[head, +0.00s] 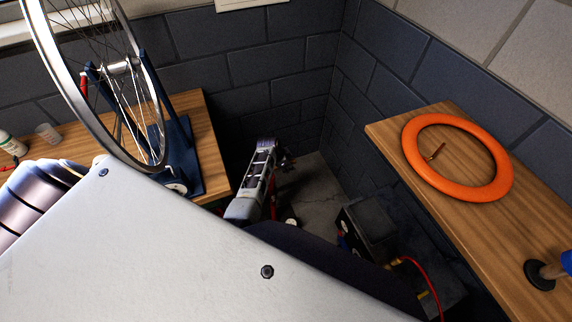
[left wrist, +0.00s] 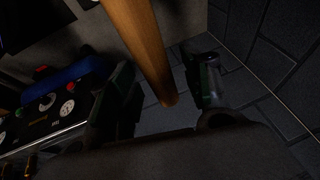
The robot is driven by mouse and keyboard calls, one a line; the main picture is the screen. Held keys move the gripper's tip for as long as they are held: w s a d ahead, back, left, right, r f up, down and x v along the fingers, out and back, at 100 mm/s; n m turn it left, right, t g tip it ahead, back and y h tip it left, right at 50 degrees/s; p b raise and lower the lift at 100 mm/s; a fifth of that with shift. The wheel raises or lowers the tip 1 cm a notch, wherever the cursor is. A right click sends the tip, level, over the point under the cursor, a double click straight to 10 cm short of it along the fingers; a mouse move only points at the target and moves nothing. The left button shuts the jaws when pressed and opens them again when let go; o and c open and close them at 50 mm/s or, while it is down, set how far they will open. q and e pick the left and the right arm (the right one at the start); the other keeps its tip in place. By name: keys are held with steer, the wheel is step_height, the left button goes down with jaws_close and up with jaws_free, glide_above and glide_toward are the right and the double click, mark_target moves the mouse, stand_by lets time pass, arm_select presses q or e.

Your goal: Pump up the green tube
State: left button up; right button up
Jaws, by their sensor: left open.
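No green tube is visible in either view. An orange ring-shaped tube (head: 411,155) lies flat on the right wooden bench, with a small brass-coloured piece inside its ring. A dark compressor (head: 369,228) with a red hose stands low by the corner in the head view. In the left wrist view the compressor (left wrist: 62,128) shows dial gauges and a blue top at the left. My left gripper (left wrist: 165,80) is open, its dark fingers apart, with nothing seen held between them. My right gripper cannot be made out.
A bike wheel (head: 151,70) sits in a blue stand (head: 183,150) on the left bench (head: 212,140). Dark block walls (head: 270,65) meet at the corner. The right bench (head: 480,220) has clear room before the ring.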

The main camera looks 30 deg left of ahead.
arm_select(q)
steer(key=shift+w+f, duration=0.15)
steer(key=shift+f, duration=0.15)
jaws_close()
stand_by(0.4)
